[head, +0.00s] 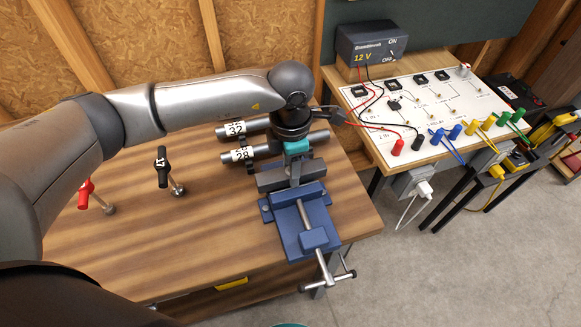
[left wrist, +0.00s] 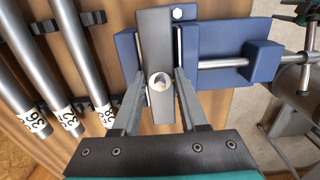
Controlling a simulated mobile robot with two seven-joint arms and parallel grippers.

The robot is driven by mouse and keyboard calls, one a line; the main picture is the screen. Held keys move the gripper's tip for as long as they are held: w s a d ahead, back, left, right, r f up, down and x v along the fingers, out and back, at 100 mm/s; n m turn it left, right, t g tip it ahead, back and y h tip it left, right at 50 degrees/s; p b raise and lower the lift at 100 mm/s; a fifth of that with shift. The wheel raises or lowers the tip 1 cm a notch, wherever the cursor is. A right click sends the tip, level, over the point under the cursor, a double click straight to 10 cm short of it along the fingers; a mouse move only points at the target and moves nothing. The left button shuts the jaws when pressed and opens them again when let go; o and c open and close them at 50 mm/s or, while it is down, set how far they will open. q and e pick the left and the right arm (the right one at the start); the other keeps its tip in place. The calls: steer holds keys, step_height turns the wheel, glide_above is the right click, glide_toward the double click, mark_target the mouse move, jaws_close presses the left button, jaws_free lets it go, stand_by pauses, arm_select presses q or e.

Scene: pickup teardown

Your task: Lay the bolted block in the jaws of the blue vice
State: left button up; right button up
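The grey block (left wrist: 154,42) with a round bolt (left wrist: 160,83) in its top lies at the blue vice (head: 302,232). In the left wrist view it sits lengthwise between the jaws of the vice (left wrist: 187,48); how deep it sits is hard to tell. In the head view the block (head: 284,178) is partly hidden under my left arm. My left gripper (left wrist: 160,75) points down over the vice, with a finger against each side of the block. A teal part (head: 290,325) at the bottom edge seems to be mine; my right gripper's fingers do not show clearly.
Metal tubes tagged 32 (head: 235,129) and 28 (head: 241,155) lie behind the vice. A black-handled tool (head: 162,167) and a red-handled one (head: 86,192) stand at left on the wooden bench (head: 160,240). A 12 V supply (head: 370,45) and circuit board (head: 425,95) are at right.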

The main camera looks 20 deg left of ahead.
arm_select(q)
steer(key=o, duration=0.3)
steer(key=shift+s+f, duration=0.3)
steer(key=shift+f, duration=0.15)
steer(key=shift+w+r+p, duration=0.1)
steer(key=shift+r+p, duration=0.4)
steer(key=shift+p, duration=0.1)
step_height(320, 180, up, 12)
steer(key=shift+w+r, duration=0.2)
steer(key=shift+r, duration=0.05)
